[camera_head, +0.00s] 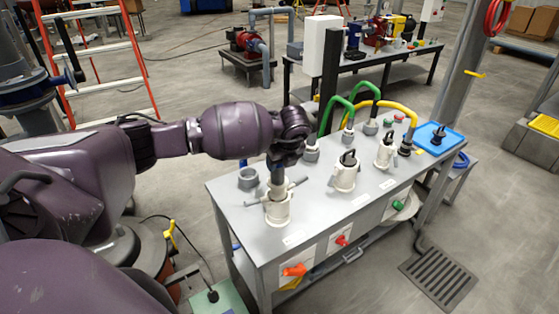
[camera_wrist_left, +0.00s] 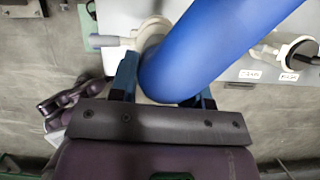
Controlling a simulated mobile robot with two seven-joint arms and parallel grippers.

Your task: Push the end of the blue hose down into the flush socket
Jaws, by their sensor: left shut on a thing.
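My left gripper (camera_head: 279,160) is above the near left part of the grey bench, pointing down. In the left wrist view it is shut on the blue hose (camera_wrist_left: 205,50), which runs between its two blue-edged fingers. In the head view, the arm mostly hides the hose. A dark grey hose end (camera_head: 277,182) shows below the gripper, at the mouth of a cream socket (camera_head: 278,208) with side levers. How deep it sits cannot be told. The hose partly covers this socket in the wrist view (camera_wrist_left: 152,35). My right gripper is not in view.
Cream sockets with black tops (camera_head: 345,173) (camera_head: 385,152) stand to the right on the bench (camera_head: 318,212). A grey ring (camera_head: 248,179) sits just behind the cream socket. Green hoses (camera_head: 335,105) and a yellow hose (camera_head: 400,106) arch at the back. A blue tray (camera_head: 440,136) is far right.

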